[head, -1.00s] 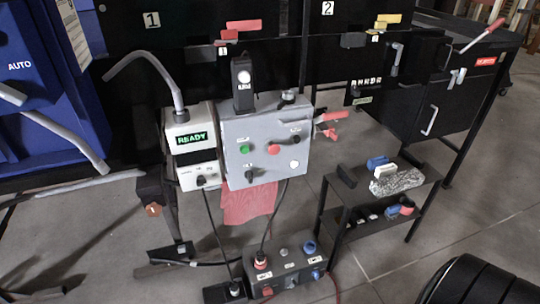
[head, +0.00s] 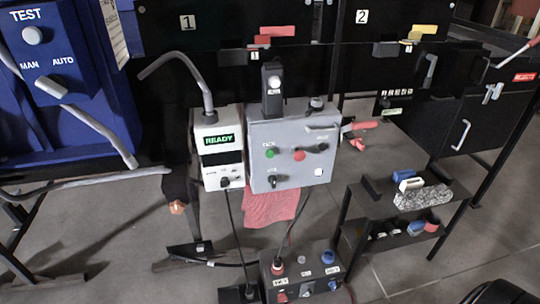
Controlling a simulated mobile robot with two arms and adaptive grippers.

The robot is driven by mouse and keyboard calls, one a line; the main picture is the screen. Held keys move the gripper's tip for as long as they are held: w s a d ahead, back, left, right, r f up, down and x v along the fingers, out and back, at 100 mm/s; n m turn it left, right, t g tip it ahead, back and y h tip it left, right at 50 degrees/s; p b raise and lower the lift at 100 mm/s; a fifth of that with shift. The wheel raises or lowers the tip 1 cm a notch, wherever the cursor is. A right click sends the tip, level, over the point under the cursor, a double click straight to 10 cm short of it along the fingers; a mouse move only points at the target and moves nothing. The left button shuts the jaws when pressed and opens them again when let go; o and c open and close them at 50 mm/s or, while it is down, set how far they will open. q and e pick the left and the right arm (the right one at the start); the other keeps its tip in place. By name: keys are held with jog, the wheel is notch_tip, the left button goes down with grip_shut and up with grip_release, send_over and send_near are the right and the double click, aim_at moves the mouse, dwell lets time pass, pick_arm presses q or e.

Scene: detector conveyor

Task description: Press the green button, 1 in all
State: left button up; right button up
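The green button (head: 269,153) is a small round button on the upper left of the front of a grey control box (head: 290,133). A red button (head: 299,155) sits to its right on the same face. A white button (head: 319,172) is lower right and a dark knob (head: 272,180) is below the green button. Nothing covers the green button. Neither of my grippers is in view, and nothing touches the box front.
A white unit with a lit READY display (head: 219,139) stands left of the box. A dark box with knobs (head: 300,279) is on the floor below. A black shelf (head: 383,212) stands right. A blue panel (head: 75,110) is at left.

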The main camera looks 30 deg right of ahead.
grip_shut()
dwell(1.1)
